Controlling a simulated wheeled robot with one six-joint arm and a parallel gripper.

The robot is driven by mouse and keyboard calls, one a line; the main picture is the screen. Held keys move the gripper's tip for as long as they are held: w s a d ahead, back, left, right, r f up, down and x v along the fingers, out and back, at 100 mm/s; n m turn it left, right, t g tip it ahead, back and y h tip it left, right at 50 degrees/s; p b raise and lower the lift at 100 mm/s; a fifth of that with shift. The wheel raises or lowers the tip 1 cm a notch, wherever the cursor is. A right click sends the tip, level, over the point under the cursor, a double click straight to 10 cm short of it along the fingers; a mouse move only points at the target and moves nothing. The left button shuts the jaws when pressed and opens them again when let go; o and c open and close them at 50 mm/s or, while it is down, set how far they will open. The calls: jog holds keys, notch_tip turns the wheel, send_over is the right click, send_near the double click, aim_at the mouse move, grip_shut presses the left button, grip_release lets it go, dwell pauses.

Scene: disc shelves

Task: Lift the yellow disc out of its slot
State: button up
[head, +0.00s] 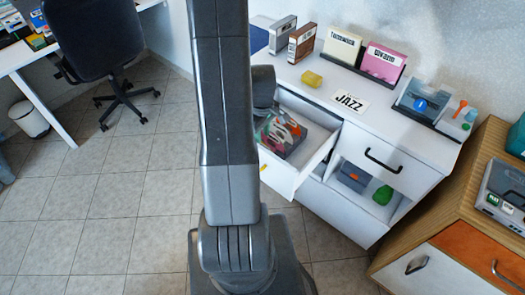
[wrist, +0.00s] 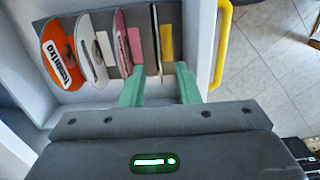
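In the wrist view, my gripper (wrist: 160,72) has its two green fingers apart, reaching over a slotted rack in a drawer. A yellow label (wrist: 167,43) on the rack shows beyond the gap between the fingers. A thin, edge-on piece (wrist: 155,38) stands just left of that label; I cannot tell whether it is the yellow disc or a divider. No yellow disc face shows. Left of the fingers stand an orange disc (wrist: 58,52), a white disc (wrist: 90,50) and a pink disc (wrist: 121,42). In the head view my arm hides the gripper.
The open drawer (head: 284,178) has a yellow handle (wrist: 222,40) in the wrist view.

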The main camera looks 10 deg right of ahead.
jog(key=shift+f, duration=2.35)
grip_shut()
